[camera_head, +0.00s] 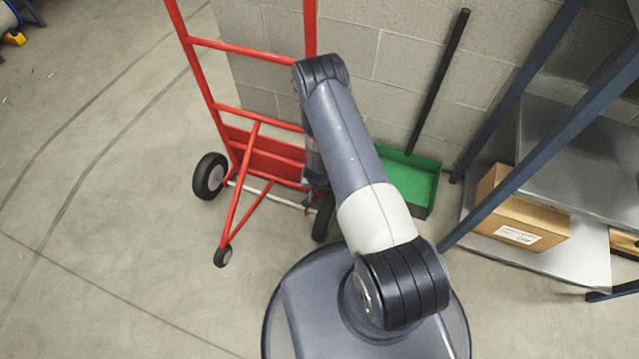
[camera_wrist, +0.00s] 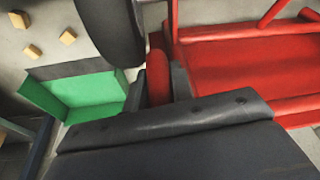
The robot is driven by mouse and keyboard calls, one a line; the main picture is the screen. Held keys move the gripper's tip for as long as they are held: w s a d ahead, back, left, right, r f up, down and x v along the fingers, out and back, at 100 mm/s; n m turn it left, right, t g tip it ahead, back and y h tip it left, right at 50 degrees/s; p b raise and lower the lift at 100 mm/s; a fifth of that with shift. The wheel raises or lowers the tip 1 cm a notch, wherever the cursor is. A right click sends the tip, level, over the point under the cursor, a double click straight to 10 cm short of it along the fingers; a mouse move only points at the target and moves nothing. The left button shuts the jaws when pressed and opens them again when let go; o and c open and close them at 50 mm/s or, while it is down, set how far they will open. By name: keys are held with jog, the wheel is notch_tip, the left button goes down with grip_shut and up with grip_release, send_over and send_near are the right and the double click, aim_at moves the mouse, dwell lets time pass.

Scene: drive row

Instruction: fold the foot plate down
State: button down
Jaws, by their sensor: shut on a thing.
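The red hand truck (camera_head: 205,85) stands in front of the block wall. Its foot plate (camera_head: 268,160) is a red panel low on the frame, looking folded up against it; in the wrist view the plate (camera_wrist: 245,65) fills the right side. My gripper (camera_wrist: 160,88) has its dark fingers on either side of a short red tube (camera_wrist: 158,62) beside the plate and is shut on it. I cannot tell whether this tube belongs to the plate or the frame.
A black wheel (camera_wrist: 112,28) is close beside the fingers. A green dustpan (camera_head: 408,180) stands right of the truck. A blue-legged shelf rack holds a cardboard box (camera_head: 520,212) farther right.

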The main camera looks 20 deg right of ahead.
jog(key=shift+w, duration=0.2)
jog(key=c, duration=1.3)
grip_release()
jog(key=shift+o, duration=0.2)
jog(key=shift+r, duration=0.1)
jog(key=p+v, duration=0.3)
jog(key=v, duration=0.7)
jog(key=shift+r, duration=0.4)
jog(key=shift+s, duration=0.1)
